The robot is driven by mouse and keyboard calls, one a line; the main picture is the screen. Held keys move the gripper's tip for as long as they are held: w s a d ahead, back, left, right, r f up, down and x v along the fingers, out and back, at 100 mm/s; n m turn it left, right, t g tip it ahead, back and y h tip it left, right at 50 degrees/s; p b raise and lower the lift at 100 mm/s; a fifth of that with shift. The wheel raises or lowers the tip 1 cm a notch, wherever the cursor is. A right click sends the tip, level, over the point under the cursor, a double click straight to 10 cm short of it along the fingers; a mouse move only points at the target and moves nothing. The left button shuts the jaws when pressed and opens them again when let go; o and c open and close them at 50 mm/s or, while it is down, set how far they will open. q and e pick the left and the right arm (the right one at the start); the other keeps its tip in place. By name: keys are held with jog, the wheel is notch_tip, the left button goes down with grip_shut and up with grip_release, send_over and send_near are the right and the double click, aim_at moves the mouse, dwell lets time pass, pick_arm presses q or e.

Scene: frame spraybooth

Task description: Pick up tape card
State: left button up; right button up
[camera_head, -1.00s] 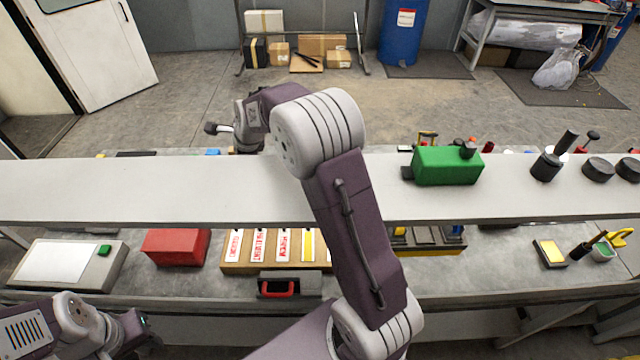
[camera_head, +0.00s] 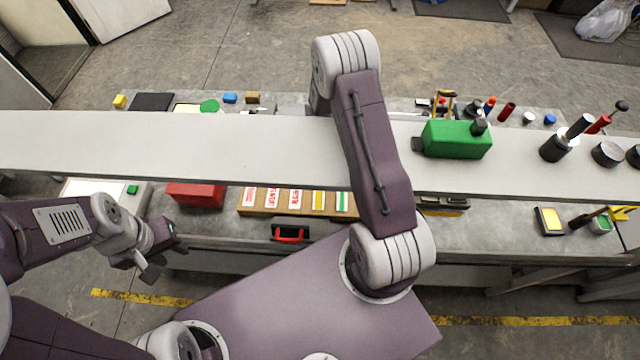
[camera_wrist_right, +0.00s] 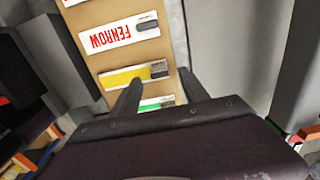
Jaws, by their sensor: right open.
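Flat cards lie in a row on a cardboard tray (camera_head: 244,212) under the shelf. Several are white with red lettering, one is a yellow-striped card (camera_head: 318,200) and one a green-striped card (camera_head: 342,201). The right wrist view shows a white card reading FENROW (camera_wrist_right: 120,32), the yellow card (camera_wrist_right: 122,78) and the green card (camera_wrist_right: 152,104). My right gripper (camera_wrist_right: 158,84) is open. Its two fingers reach over the tray's yellow and green end; contact is unclear. My own arm hides it in the head view. My left gripper (camera_head: 162,256) is at the bench's front left; its jaw gap is unclear.
A long grey shelf (camera_head: 230,150) runs above the bench. A red box (camera_head: 196,195) lies left of the tray, and a black holder with a red handle (camera_head: 290,233) is in front. A green machine (camera_head: 455,139) stands on the shelf.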

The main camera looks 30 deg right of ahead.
notch_tip(320, 180, down, 2)
jog(key=shift+s+a, duration=0.1)
pick_arm(q)
jog(key=shift+r, duration=0.45)
pick_arm(e)
jog(key=shift+f, duration=0.3)
grip_shut()
pick_arm(q)
jog(key=shift+a, duration=0.1)
pick_arm(e)
jog(key=shift+r, duration=0.1)
